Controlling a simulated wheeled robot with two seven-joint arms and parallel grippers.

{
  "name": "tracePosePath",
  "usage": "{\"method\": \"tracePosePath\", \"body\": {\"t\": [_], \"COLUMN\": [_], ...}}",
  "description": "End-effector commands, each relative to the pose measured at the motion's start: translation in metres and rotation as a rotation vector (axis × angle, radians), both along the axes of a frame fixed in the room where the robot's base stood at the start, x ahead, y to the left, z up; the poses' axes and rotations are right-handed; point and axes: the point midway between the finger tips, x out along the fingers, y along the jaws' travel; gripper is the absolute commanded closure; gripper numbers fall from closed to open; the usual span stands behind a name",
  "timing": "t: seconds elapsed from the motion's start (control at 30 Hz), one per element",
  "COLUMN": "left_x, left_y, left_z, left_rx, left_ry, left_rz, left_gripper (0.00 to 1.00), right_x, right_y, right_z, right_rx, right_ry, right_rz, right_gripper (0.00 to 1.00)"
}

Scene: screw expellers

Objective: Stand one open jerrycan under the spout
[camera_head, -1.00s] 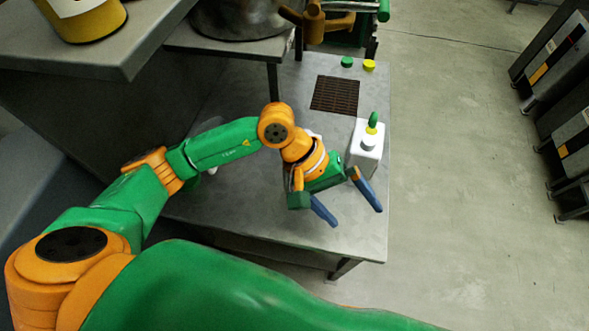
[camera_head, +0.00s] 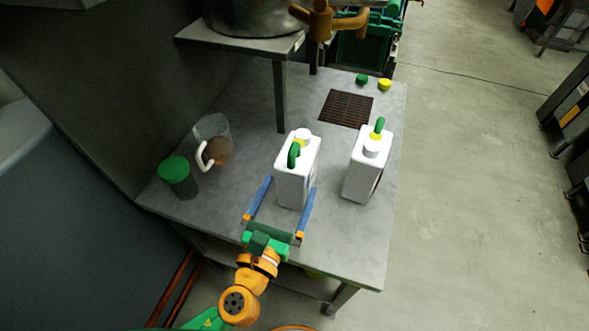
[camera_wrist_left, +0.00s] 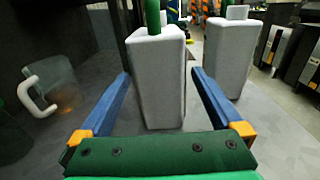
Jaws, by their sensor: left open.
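A white jerrycan with a green handle (camera_head: 298,172) stands upright on the bench. A second white jerrycan with a green handle (camera_head: 367,168) stands to its right. Both show a pale neck on top; I cannot tell whether either is open. My left gripper (camera_head: 284,186) is open, its blue fingers on either side of the left jerrycan's near face. In the left wrist view this jerrycan (camera_wrist_left: 158,85) stands between the fingertips, with gaps on both sides. A bronze tap, seemingly the spout (camera_head: 322,20), is above a brown grate (camera_head: 346,108). My right gripper is not in view.
A green cap (camera_head: 362,79) and a yellow cap (camera_head: 385,84) lie at the bench's back. A clear jug (camera_head: 215,135) and a green-lidded jar (camera_head: 178,178) stand left. A shelf (camera_head: 245,45) on a leg holds a metal vessel. The grate is bare.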

Motion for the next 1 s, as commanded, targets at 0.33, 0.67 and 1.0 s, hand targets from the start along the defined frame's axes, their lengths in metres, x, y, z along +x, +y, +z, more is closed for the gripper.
{"method": "tracePosePath", "body": {"t": [0.33,0.67,1.0], "left_x": [0.058,0.070,0.070], "left_y": [-0.017,-0.021,-0.021], "left_z": [0.007,0.006,0.006], "left_rx": [0.001,0.003,0.002], "left_ry": [-0.004,-0.002,-0.003], "left_rz": [-0.001,-0.003,-0.003], "left_gripper": [0.00,0.03,0.94], "right_x": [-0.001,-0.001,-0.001], "right_y": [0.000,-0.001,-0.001], "right_z": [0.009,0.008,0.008], "right_rx": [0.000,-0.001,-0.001], "right_ry": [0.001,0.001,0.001], "right_rz": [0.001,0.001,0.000], "right_gripper": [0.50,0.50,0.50]}}
